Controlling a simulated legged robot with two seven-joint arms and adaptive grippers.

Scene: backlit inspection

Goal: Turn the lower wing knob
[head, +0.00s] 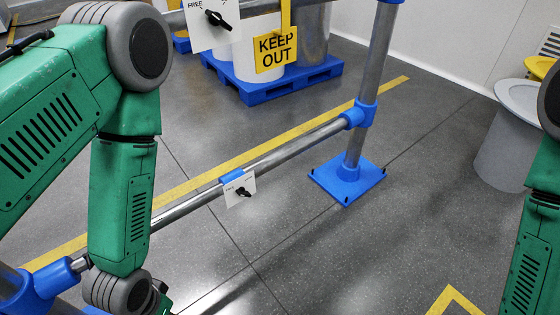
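The lower wing knob (243,191) is small and black, on a white plate (233,197) clipped by a blue bracket to the low metal rail (290,152). Its wing looks slightly tilted; the plate's lettering is too small to read. An upper black wing knob (217,19) sits on a larger white plate (203,38) marked "FREE" at the top. My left arm comes down at the left, its wrist at the bottom edge, left of and nearer than the lower knob. My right arm shows at the right edge.
A blue-footed post (368,90) stands right of the lower knob. Behind the rail are a blue pallet (290,84) with drums and a yellow "KEEP OUT" sign (276,52). A grey bin (505,150) stands at the right. Floor in front of the rail is clear.

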